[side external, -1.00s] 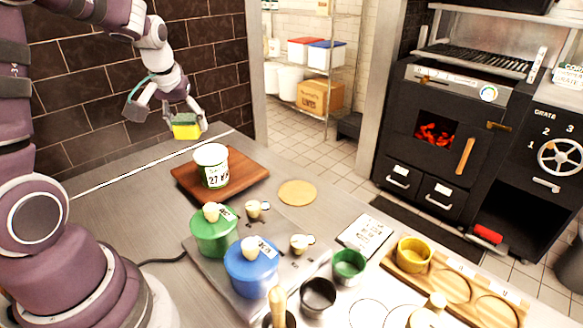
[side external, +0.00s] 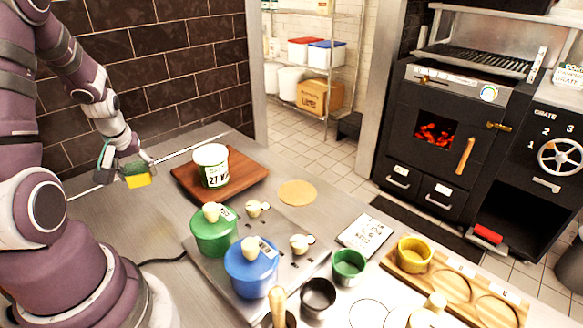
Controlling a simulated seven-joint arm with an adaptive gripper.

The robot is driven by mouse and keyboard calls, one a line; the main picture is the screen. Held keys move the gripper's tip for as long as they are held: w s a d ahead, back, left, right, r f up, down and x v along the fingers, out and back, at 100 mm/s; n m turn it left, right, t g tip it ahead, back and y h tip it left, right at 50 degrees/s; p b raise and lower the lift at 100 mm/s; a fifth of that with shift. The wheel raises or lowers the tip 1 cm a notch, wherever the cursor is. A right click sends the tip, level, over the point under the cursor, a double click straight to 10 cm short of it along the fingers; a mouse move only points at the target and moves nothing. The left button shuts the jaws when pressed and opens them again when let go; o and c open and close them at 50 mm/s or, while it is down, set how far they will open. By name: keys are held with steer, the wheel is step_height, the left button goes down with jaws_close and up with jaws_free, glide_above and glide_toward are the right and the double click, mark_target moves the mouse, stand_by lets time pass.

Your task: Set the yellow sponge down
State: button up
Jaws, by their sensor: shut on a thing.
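The yellow sponge (side external: 138,181), with a green layer on top, is in my gripper (side external: 136,170) at the left of the side external view. My gripper is shut on it. The sponge is left of the wooden board (side external: 241,187), over the steel counter near the brick wall. It appears close above the counter; I cannot tell whether its underside touches.
A white tub with a green label (side external: 211,166) stands on the wooden board. Green (side external: 213,236) and blue (side external: 251,274) lidded pots stand in front. A round tan disc (side external: 297,193) lies to the right. The counter (side external: 130,225) before the sponge is clear, with a dark cable farther forward.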

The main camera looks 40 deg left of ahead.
mark_target(150, 200)
step_height(150, 200, down, 6)
steer(key=shift+r, duration=0.15)
steer(key=o, duration=0.9)
steer(key=v, duration=1.2)
steer(key=w+d+r+m+t+h, duration=0.1)
steer(key=d+r+m, duration=0.2)
steer(key=d, duration=0.4)
steer(key=w+d+r+m+t+h, duration=0.1)
steer(key=d+r+m, duration=0.2)
steer(key=d+m, duration=0.3)
steer(key=w+d+r+m+t+h, duration=0.1)
steer(key=d+r+m+h, duration=0.1)
steer(key=d, duration=0.5)
steer(key=shift+w+d+r+m+t, duration=0.1)
steer(key=shift+d+r+m+t, duration=0.15)
steer(key=shift+m, duration=0.4)
steer(key=shift+d+r+m+t, duration=0.15)
steer(key=shift+r+m, duration=0.1)
steer(key=shift+m, duration=0.4)
